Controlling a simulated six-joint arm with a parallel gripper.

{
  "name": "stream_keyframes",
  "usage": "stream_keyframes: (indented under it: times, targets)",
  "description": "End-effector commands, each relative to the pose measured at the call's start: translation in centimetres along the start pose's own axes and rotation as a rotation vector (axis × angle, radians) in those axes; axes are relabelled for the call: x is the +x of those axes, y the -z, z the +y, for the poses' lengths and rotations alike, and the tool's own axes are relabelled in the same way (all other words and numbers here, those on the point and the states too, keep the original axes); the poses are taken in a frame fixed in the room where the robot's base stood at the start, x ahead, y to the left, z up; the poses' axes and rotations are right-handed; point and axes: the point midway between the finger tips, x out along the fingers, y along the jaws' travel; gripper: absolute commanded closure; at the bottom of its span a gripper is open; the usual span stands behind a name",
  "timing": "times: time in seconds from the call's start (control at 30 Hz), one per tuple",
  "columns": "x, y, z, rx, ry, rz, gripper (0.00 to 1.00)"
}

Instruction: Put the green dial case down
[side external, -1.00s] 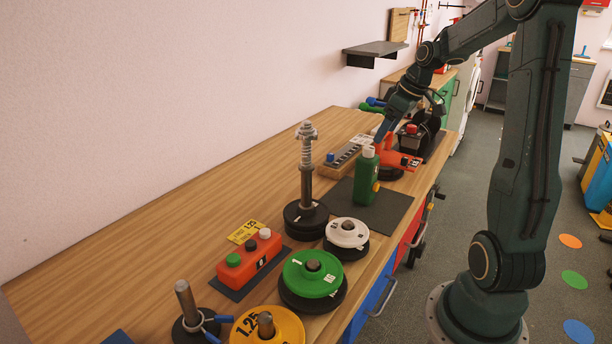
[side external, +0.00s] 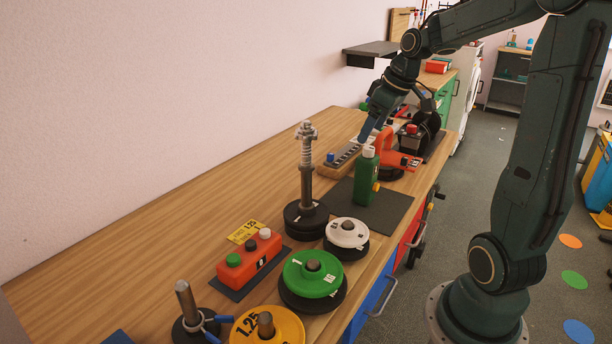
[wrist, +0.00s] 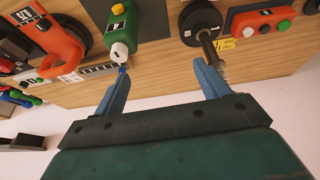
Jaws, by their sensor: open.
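The green dial case (side external: 366,187) stands upright on a dark mat (side external: 392,211) on the bench. It has a white cap and a yellow knob on its side. In the wrist view the case (wrist: 121,28) shows at the top, left of centre, beyond the fingers. My gripper (side external: 368,134) is on the wall side of the case, near the height of its cap. In the wrist view its blue fingers (wrist: 160,70) are spread wide with nothing between them. The gripper is apart from the case.
An orange-red clamp-like tool (side external: 386,150) stands just behind the case. A spring-wrapped post (side external: 307,170) on a black base, a white-topped plate stack (side external: 346,232) and a green plate (side external: 308,279) stand in front. A red button box (side external: 249,262) lies left.

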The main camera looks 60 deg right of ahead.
Motion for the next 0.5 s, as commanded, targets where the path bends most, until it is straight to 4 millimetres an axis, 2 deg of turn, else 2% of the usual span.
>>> stream_keyframes:
  times: [0.03, 0.2, 0.37, 0.5]
  targets:
    - [-0.7, 0.2, -2.0, -0.012, -0.003, 0.003, 0.26]
    - [-2.6, -0.3, -7.8, -0.018, -0.013, 0.010, 0.26]
    - [-4.2, -1.9, -12.6, -0.018, -0.018, 0.025, 0.26]
    - [-5.4, -4.0, -16.1, -0.017, -0.018, 0.044, 0.26]
